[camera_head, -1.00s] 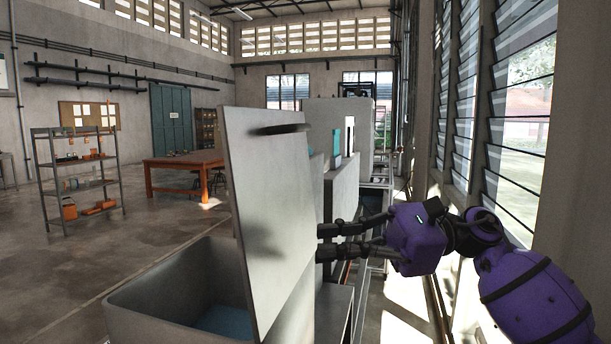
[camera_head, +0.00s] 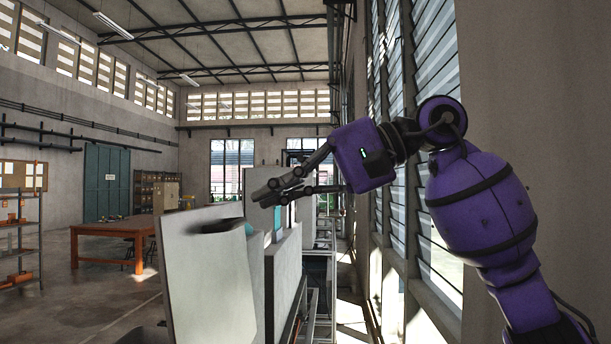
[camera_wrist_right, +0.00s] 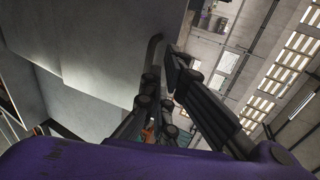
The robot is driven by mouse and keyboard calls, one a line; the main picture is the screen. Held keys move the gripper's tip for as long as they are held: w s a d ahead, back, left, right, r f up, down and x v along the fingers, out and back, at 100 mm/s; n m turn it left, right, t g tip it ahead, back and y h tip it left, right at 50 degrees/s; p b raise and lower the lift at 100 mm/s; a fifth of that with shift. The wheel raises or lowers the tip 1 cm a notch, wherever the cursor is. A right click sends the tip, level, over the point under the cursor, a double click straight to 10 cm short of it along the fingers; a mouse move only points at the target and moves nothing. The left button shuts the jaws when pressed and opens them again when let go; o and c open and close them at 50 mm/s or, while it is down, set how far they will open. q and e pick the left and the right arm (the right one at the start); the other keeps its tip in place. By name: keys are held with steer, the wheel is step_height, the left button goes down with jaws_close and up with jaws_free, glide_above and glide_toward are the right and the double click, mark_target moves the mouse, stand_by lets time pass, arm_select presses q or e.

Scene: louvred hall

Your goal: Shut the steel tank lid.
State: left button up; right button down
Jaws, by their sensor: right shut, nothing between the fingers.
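The steel tank lid (camera_head: 208,290) stands upright, a flat grey panel at lower centre-left in the head view. A dark handle (camera_head: 216,226) juts from its face near the top edge. The lid also fills the upper left of the right wrist view (camera_wrist_right: 95,55). My left gripper is not in view.
Grey cabinets or machines (camera_head: 284,270) stand right behind the lid. Louvred windows (camera_head: 395,130) and a wall run close along the right, beside my arm. A wooden table (camera_head: 112,232) and a shelf rack (camera_head: 18,240) stand farther off at left, with open floor between.

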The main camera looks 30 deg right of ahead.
mark_target(210, 212)
steer(key=x, duration=0.2)
steer(key=p+x, duration=0.1)
steer(key=x, duration=0.1)
steer(key=r+x, duration=0.1)
steer(key=x, duration=0.1)
steer(key=shift+w+a+r, duration=0.1)
steer(key=shift+a, duration=0.15)
steer(key=shift+w+a, duration=0.1)
steer(key=shift+a, duration=0.05)
steer(key=shift+w+a, duration=0.1)
